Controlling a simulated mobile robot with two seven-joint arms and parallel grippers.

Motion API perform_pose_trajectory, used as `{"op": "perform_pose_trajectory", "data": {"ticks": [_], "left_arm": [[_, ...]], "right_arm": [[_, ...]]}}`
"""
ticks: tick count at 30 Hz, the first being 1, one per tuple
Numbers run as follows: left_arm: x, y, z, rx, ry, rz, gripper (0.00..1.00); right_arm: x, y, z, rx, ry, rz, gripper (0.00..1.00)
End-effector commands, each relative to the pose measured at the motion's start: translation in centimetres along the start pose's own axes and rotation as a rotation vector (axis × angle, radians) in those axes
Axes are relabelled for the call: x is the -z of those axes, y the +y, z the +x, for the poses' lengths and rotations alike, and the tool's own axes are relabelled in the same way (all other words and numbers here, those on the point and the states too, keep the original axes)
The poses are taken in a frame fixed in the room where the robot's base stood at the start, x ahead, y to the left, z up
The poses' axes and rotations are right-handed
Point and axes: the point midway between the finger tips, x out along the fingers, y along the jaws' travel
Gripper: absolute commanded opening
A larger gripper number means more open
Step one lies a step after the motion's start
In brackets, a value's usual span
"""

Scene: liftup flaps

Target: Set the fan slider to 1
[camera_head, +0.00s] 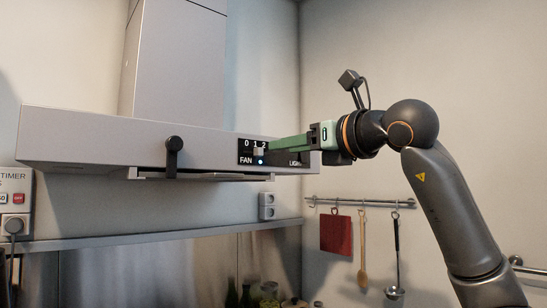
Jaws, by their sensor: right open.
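The fan panel (246,152) is a black plate on the range hood's front, marked 0, 1, 2 and FAN. A small blue light shows on it. The small grey slider knob (261,152) appears to sit near the 2. My right gripper (275,146) comes from the right with its green fingers pointing left at the panel. Its fingertips are close to the knob and cover the panel's right part. Contact cannot be made out. The fingers overlap in this view, but the gripper is open. My left gripper is not in view.
The range hood (95,142) fills the left and middle, with a black handle (173,158) on its front. A LIGHT label lies partly behind my gripper. A rail (345,202) with hanging utensils is on the right wall below. The space left of the panel is free.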

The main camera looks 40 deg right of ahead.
Motion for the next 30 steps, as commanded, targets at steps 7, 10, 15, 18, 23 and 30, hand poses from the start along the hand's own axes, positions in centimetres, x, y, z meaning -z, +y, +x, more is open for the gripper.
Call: {"op": "perform_pose_trajectory", "data": {"ticks": [7, 10, 15, 18, 23, 30], "left_arm": [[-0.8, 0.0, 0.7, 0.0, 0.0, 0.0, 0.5], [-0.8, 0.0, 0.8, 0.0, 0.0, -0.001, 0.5], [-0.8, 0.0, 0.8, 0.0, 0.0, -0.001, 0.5], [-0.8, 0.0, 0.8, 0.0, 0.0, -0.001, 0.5], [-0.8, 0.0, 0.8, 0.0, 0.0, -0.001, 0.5], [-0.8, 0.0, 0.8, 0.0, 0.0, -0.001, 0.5]], "right_arm": [[0.0, 0.0, -4.2, 0.001, -0.002, 0.0, 0.47], [0.0, 0.0, -4.9, 0.001, -0.001, 0.0, 0.47], [0.0, 0.0, -5.3, 0.001, 0.001, 0.001, 0.47], [0.0, 0.0, -5.2, 0.001, 0.001, 0.001, 0.47], [0.0, 0.0, -5.2, 0.001, 0.001, 0.001, 0.47], [0.0, 0.0, -5.2, 0.001, 0.0, 0.001, 0.47]]}}
